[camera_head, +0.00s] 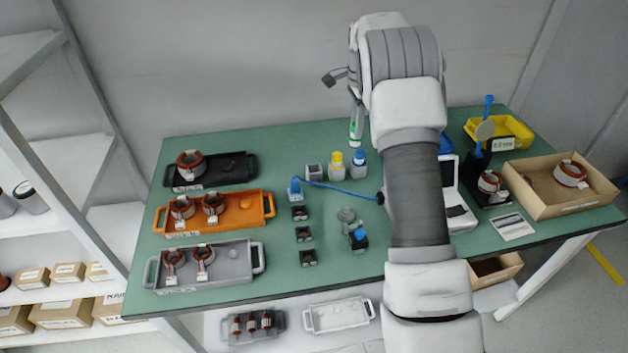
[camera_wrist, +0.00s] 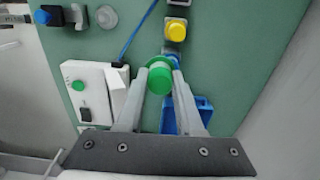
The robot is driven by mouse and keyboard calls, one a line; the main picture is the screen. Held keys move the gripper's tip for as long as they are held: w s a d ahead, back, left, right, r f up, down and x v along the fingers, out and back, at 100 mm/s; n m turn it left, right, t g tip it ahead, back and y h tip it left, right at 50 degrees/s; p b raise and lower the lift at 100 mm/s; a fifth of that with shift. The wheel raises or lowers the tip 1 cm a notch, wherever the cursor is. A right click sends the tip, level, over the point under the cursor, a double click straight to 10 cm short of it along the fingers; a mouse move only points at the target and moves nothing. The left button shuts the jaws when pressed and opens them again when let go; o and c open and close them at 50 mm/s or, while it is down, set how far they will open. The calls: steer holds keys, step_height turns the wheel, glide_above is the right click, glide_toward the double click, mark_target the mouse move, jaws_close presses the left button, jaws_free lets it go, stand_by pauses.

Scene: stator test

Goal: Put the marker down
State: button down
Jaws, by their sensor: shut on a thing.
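The marker, with a green end (camera_wrist: 160,79), is between the two fingers of my gripper (camera_wrist: 161,66) in the wrist view. The fingers are shut on it. In the head view my gripper (camera_head: 356,106) points down near the back edge of the green table (camera_head: 280,150). The white and green marker (camera_head: 356,130) shows below it. Its lower end is small in the picture, so I cannot tell whether it touches the table top.
A white tester (camera_head: 455,205) is partly behind my arm. Black (camera_head: 232,168), orange (camera_head: 258,206) and grey (camera_head: 235,262) trays fill the left side. A cardboard box (camera_head: 545,208) stands right.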

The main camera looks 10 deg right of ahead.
steer(key=shift+w+a+f+m, duration=0.35)
steer(key=shift+w+a+f, duration=0.1)
steer(key=shift+a+f, duration=1.35)
steer(key=shift+w+a+f+m, duration=0.4)
steer(key=shift+w+a+f, duration=0.1)
steer(key=shift+a+f, duration=1.25)
steer(key=shift+w+a+f+m, duration=0.35)
steer(key=shift+w+a+f, duration=0.1)
steer(key=shift+a+f, duration=1.35)
steer(key=shift+f+b, duration=0.15)
steer(key=shift+b, duration=0.2)
steer(key=shift+f, duration=0.35)
steer(key=c, duration=0.6)
jaws_free()
steer(key=shift+o, duration=0.2)
steer(key=shift+r, duration=0.15)
